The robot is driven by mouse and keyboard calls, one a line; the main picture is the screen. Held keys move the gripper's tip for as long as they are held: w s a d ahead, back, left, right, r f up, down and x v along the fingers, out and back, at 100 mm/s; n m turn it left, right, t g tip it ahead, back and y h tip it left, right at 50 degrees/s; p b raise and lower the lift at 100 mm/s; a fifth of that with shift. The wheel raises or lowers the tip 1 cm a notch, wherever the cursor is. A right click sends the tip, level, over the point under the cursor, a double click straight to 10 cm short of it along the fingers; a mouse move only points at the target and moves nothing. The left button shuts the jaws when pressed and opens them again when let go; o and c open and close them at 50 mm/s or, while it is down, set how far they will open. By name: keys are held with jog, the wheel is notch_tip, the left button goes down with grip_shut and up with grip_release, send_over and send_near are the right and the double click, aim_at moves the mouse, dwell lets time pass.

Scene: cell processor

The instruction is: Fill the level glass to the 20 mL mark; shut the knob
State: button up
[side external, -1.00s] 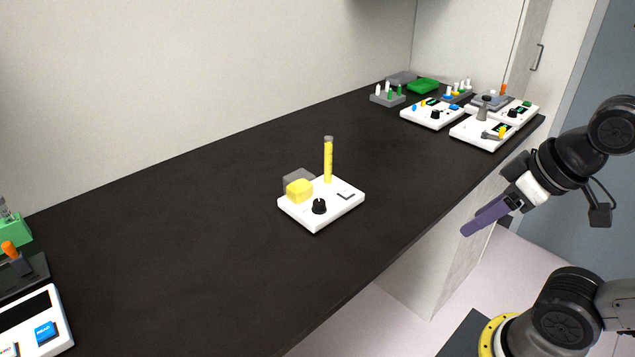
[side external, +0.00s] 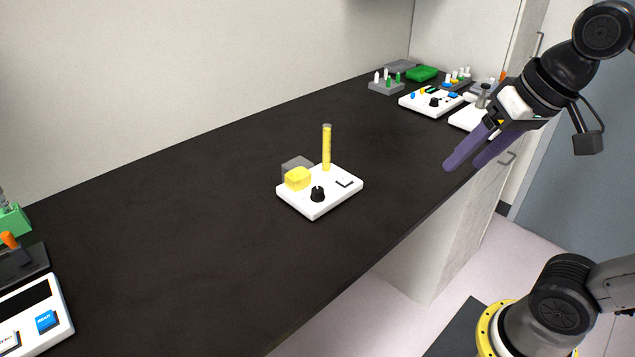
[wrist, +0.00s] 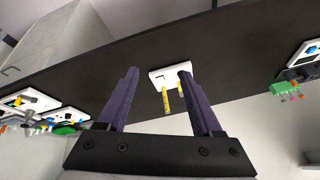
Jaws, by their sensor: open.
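The level glass (side external: 327,148) is a tall thin tube, yellow for most of its height, upright on a white base (side external: 319,211). A clear box with yellow liquid (side external: 298,179) stands at the base's left. The black knob (side external: 317,195) is at the front of the base; its setting is too small to tell. My gripper (side external: 467,165) is open and empty, up and to the right of the base, near the counter's front edge. In the wrist view, the white base (wrist: 157,78) and yellow tube (wrist: 166,101) show between the purple fingers (wrist: 160,75). The graduation marks are unreadable.
White devices (side external: 430,102) and a grey rack (side external: 386,87) stand at the back right. A white device with a blue button (side external: 45,322) and a green holder (side external: 12,222) are at the left. The dark counter (side external: 200,220) around the base is clear.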

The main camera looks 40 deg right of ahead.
jog(key=w+r+m+g, duration=0.1)
jog(key=w+r+m, duration=0.3)
jog(key=w, duration=0.5)
jog(key=g, duration=0.4)
send_over(318, 189)
notch_tip(318, 189, down, 9)
jog(key=shift+m, duration=0.4)
notch_tip(318, 189, down, 14)
jog(key=shift+f, duration=0.2)
grip_shut()
